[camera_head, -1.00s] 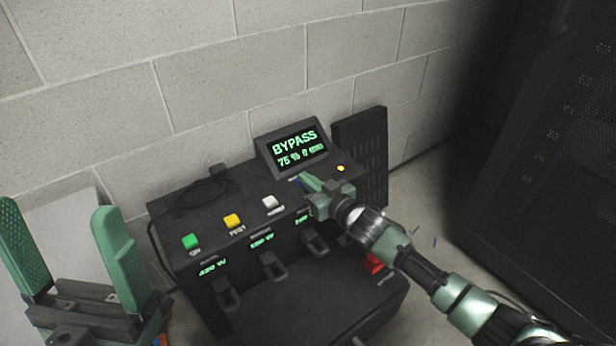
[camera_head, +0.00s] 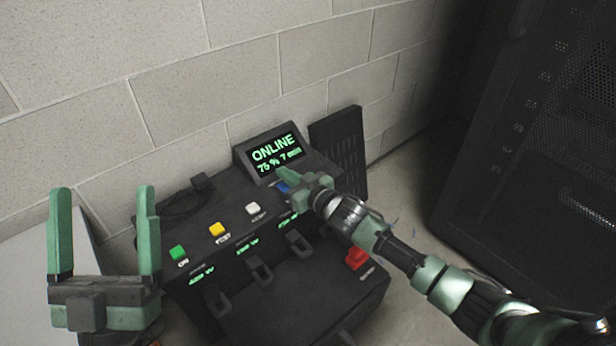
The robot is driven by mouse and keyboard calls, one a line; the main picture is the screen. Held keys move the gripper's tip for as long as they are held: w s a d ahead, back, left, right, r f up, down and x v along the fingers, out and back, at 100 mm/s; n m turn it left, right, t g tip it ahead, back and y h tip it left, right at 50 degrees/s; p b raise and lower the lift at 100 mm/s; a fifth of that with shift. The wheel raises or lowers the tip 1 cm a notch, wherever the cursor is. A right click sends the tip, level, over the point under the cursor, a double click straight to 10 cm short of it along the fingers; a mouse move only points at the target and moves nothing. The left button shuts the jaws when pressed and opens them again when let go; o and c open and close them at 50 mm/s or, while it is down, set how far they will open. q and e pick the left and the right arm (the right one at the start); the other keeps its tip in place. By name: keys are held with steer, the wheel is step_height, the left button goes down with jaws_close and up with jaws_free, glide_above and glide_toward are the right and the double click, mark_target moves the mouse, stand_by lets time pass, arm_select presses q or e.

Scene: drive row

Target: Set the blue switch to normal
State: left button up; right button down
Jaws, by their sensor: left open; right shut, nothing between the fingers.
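The blue switch (camera_head: 283,187) sits on top of the black power unit (camera_head: 228,206), mostly hidden behind my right gripper. My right gripper (camera_head: 282,174) is shut and empty, its fingertips at the switch; I cannot tell whether they touch it. The unit's screen (camera_head: 273,154) reads "ONLINE" with "75 %" and a minutes figure below. My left gripper (camera_head: 104,235) is open and empty at the left, in front of the wall and apart from the unit.
Green (camera_head: 177,252), yellow (camera_head: 217,229) and white (camera_head: 252,208) buttons line the unit's top. Dark levers (camera_head: 260,270) and a red switch (camera_head: 357,258) are on its front.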

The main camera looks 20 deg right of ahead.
steer(key=s, duration=0.1)
steer(key=s+d+r+p, duration=0.1)
steer(key=s+r+p, duration=0.1)
steer(key=shift+s+d, duration=0.25)
steer(key=shift+s, duration=0.1)
arm_select(q)
steer(key=w+f+g+y+p, duration=0.1)
steer(key=w+f+g+y, duration=0.1)
steer(key=f+g, duration=0.3)
steer(key=w+a+f+g+y+p, duration=0.1)
steer(key=f+g, duration=0.5)
steer(key=f, duration=0.7)
steer(key=shift+w+a+f+g+y, duration=0.15)
steer(key=shift+w+a+g+y, duration=0.15)
steer(key=shift+w+y, duration=0.3)
arm_select(e)
steer(key=shift+r+v, duration=0.2)
steer(key=shift+v, duration=0.75)
steer(key=shift+r+v, duration=0.25)
steer(key=shift+v, duration=0.65)
steer(key=shift+r+v, duration=0.2)
steer(key=shift+v, duration=0.75)
arm_select(q)
steer(key=shift+s, duration=0.1)
arm_select(e)
steer(key=shift+w, duration=0.1)
